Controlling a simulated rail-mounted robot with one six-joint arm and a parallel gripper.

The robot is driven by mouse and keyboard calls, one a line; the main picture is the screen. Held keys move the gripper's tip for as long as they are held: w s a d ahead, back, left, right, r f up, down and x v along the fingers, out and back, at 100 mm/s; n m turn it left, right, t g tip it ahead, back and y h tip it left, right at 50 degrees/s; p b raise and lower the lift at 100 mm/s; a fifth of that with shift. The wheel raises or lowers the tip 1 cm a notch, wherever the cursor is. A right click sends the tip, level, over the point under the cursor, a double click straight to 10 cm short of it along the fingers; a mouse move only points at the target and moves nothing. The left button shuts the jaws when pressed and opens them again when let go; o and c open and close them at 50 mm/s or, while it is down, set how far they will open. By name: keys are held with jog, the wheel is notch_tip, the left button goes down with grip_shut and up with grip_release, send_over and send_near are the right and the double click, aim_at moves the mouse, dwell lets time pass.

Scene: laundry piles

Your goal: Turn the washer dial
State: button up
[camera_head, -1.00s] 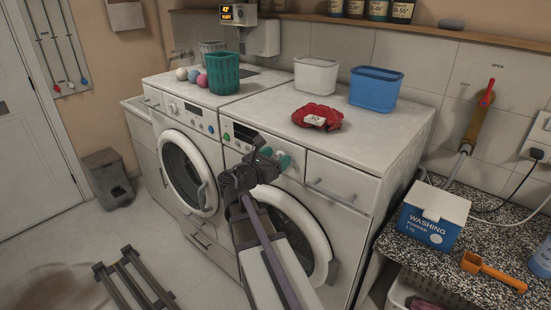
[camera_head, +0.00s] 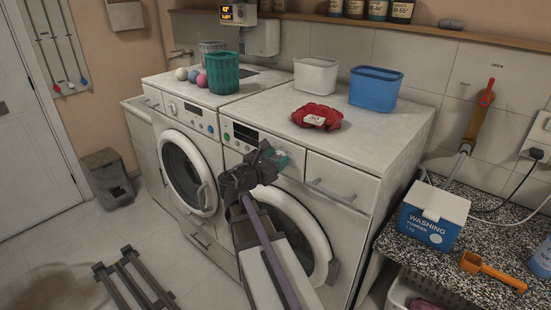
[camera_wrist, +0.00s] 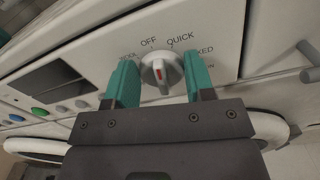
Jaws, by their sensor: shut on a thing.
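The washer dial (camera_wrist: 160,72) is a white knob with a red mark, on the right washer's white front panel. In the wrist view its red mark points up, roughly toward OFF. The labels OFF and QUICK are readable above it; other labels are partly hidden by the fingers. My gripper (camera_head: 279,160) is at the panel of the right washer (camera_head: 340,235). Its two teal fingers stand on either side of the dial and are shut on it. In the head view the gripper hides the dial.
A dark display (camera_wrist: 52,83) and coloured buttons sit left of the dial. A drawer handle (camera_head: 335,192) is to its right. A red cloth (camera_head: 317,116) with a white label, a white tub (camera_head: 316,75) and a blue tub (camera_head: 375,87) stand on the washer top.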

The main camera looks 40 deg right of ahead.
jog(key=m, duration=0.9)
jog(key=s+f+m+b, duration=0.1)
jog(key=m, duration=0.3)
jog(key=shift+m, duration=0.3)
dwell(0.4)
jog(key=o, duration=0.9)
jog(key=a, duration=0.3)
jog(key=s+a, duration=0.1)
jog(key=a, duration=0.6)
jog(key=shift+s+a, duration=0.3)
